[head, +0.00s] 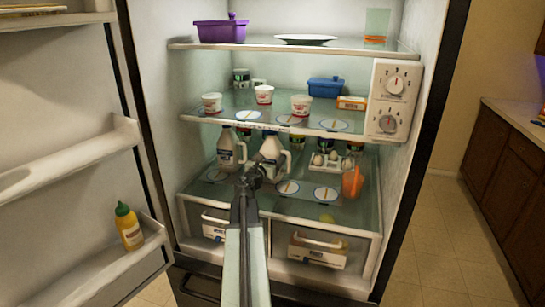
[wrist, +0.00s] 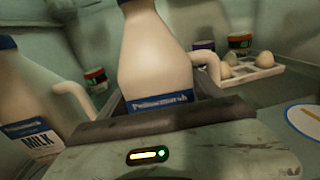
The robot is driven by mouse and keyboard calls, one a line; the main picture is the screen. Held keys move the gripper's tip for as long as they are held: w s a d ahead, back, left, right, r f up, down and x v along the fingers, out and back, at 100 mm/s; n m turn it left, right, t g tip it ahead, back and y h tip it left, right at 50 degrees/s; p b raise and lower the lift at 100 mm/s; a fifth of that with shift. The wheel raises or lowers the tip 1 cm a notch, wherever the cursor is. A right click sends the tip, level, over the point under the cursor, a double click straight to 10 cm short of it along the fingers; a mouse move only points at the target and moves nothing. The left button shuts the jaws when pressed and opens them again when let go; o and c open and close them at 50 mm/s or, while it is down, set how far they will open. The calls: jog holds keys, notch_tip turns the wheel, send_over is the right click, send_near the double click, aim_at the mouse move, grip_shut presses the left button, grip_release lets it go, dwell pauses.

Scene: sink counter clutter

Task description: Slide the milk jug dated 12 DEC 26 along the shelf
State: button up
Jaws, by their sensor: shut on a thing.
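Two white milk jugs with blue labels stand upright on the lower glass shelf (head: 312,207) of the open fridge. My gripper (head: 256,172) reaches in and is shut on the right milk jug (head: 271,150). In the wrist view this jug (wrist: 155,60) stands between the jaws, its label mostly hidden behind my gripper. The left milk jug (head: 228,147) stands apart, to the left; it also shows in the wrist view (wrist: 25,90), with "MILK" on its label. I cannot read a date on either jug.
An egg tray (head: 331,160) with eggs and an orange container (head: 352,182) stand right of the held jug. Jars stand behind. Round markers (head: 288,188) lie on the shelf. The middle shelf (head: 250,117) hangs above; the open door (head: 60,160) is left.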

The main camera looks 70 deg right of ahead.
jog(key=a, duration=0.6)
jog(key=shift+s+a, duration=0.15)
jog(key=shift+s, duration=0.15)
jog(key=o, duration=2.2)
jog(key=shift+c, duration=0.2)
